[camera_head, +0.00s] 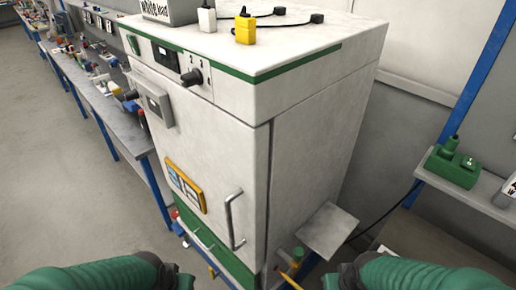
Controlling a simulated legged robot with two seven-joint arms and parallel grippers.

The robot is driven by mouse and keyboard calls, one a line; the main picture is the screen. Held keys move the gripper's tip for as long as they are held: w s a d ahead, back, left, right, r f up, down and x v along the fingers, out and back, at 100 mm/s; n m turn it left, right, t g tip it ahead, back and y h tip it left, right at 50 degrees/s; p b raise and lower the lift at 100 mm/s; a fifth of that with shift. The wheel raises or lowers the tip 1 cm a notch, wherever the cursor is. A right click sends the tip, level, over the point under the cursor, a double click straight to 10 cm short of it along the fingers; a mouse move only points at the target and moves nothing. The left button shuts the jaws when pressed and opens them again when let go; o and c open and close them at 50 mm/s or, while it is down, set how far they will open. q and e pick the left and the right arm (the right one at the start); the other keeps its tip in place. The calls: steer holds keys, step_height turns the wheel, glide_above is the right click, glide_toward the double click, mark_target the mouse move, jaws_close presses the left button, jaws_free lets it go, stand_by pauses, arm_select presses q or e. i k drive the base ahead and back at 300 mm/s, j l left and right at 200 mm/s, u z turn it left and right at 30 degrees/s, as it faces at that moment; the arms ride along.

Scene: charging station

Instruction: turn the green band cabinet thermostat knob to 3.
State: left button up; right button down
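The white cabinet (225,130) with a green band (290,64) along its upper edge stands in front of me. Its black thermostat knob (192,77) is on the upper front panel, with small dial marks above it. The mark that the knob points at is too small to read. My two green arms show at the bottom left and bottom right corners, apart from the knob. Both of my grippers are out of view.
A white-lead box (168,10), a white plug (207,18) and a yellow plug (245,27) sit on the cabinet top. A door handle (233,220) juts from the front. A cluttered bench (119,128) runs left; a shelf (470,192) with a green device (452,164) is right.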

mark_target(195, 77)
steer(key=j+u, duration=0.25)
steer(key=j, duration=0.15)
steer(key=i+j+u, duration=0.25)
steer(key=j, duration=0.15)
steer(key=j+u, duration=0.25)
steer(key=j, duration=0.15)
steer(key=i, duration=0.05)
